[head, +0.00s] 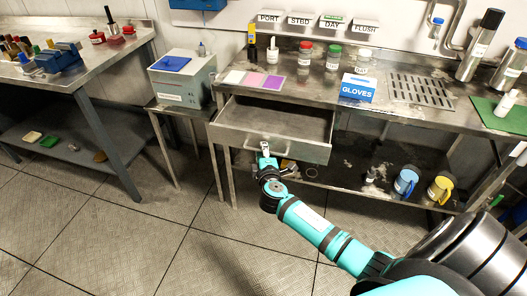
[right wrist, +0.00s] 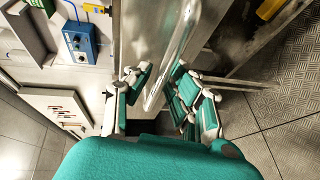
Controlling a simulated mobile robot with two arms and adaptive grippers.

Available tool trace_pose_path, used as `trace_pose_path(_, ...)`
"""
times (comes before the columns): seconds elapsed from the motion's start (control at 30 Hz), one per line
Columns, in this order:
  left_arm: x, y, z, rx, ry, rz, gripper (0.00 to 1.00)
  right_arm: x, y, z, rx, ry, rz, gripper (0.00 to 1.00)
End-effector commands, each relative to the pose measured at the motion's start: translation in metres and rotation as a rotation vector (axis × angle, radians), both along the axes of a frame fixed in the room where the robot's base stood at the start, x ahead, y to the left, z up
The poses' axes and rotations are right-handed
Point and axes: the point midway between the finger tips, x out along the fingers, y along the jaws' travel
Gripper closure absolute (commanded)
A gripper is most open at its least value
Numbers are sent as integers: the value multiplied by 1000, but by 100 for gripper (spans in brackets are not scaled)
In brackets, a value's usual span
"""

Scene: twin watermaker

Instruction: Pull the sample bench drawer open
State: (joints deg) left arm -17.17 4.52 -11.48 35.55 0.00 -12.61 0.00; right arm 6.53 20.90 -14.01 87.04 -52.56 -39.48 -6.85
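The sample bench drawer (head: 322,151) is pulled out from under the steel bench top (head: 318,91), and its inside looks empty. Its handle (head: 265,147) is on the front panel, left of the middle, and is partly hidden by my right gripper (head: 266,160). In the right wrist view the fingers of my right gripper (right wrist: 163,82) stand on both sides of a shiny metal bar and appear closed on it. My left gripper is not in view.
On the bench stand jars (head: 305,50), a blue gloves box (head: 357,88) and colored cards (head: 251,80). Blue (head: 404,182) and yellow (head: 438,190) mugs are on the lower shelf. A side table with a grey box (head: 185,78) stands left. The floor in front is clear.

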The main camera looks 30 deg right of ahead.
Motion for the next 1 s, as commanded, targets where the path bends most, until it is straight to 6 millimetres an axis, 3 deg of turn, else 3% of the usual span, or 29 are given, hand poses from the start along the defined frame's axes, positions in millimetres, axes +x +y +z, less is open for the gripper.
trace_pose_path(0.27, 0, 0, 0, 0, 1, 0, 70, 1, -1, -1, 0, 0, 0, 79)
trace_pose_path(0.43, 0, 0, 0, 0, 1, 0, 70, 1, -1, -1, -1, 0, 0, 100)
trace_pose_path(1.0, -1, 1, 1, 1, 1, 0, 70, -4, 7, -1, 4, 0, 2, 100)
